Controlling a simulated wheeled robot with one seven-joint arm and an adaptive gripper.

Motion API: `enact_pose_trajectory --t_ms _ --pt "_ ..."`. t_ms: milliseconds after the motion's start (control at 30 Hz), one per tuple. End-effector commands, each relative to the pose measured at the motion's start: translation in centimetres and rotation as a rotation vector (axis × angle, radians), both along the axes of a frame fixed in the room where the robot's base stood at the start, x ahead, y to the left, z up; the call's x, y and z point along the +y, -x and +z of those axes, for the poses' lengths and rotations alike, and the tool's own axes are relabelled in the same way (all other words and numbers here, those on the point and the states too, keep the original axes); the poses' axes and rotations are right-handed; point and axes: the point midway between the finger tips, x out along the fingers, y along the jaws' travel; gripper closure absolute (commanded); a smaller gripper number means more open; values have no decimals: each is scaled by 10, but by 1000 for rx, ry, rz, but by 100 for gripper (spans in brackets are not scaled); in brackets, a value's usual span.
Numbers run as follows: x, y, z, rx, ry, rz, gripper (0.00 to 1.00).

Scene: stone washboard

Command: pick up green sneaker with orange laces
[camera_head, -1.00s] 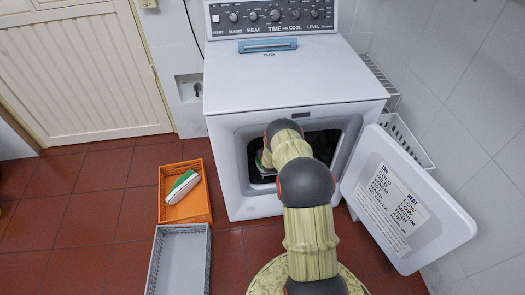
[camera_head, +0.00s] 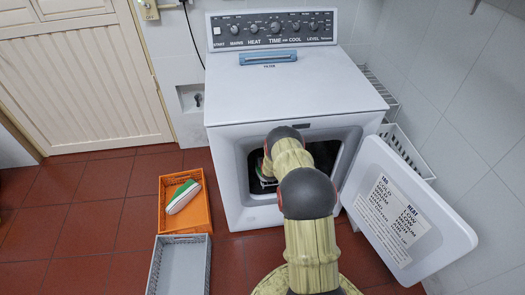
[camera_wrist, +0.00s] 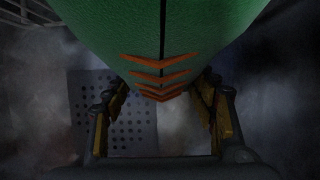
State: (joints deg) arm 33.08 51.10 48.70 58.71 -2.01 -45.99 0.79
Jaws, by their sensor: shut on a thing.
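The green sneaker with orange laces (camera_wrist: 215,35) fills the top of the wrist view, with several orange lace bars down its middle. My gripper (camera_wrist: 163,90) has one finger on each side of the sneaker's narrow lower end and is shut on it. In the head view my arm reaches into the open drum of the white dryer (camera_head: 290,85). My gripper is hidden there behind my own arm.
The dryer door (camera_head: 415,205) hangs open at the right. An orange crate (camera_head: 196,222) holds a white and green shoe-like thing (camera_head: 184,197). A grey crate (camera_head: 180,270) stands in front of it. White wire baskets (camera_head: 407,150) stand at the dryer's right. Floor at the left is clear.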

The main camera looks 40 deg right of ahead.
Motion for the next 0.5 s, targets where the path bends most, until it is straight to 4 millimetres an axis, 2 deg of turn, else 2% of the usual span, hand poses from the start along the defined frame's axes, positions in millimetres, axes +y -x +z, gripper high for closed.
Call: enact_pose_trajectory --t_ms 33,67,333,500 --pt "-1 -1 14 -4 3 0 95" --pt "-1 -1 19 -4 3 0 95" --pt "25 40 80 -3 2 0 95" --pt "47 76 95 0 0 0 95"
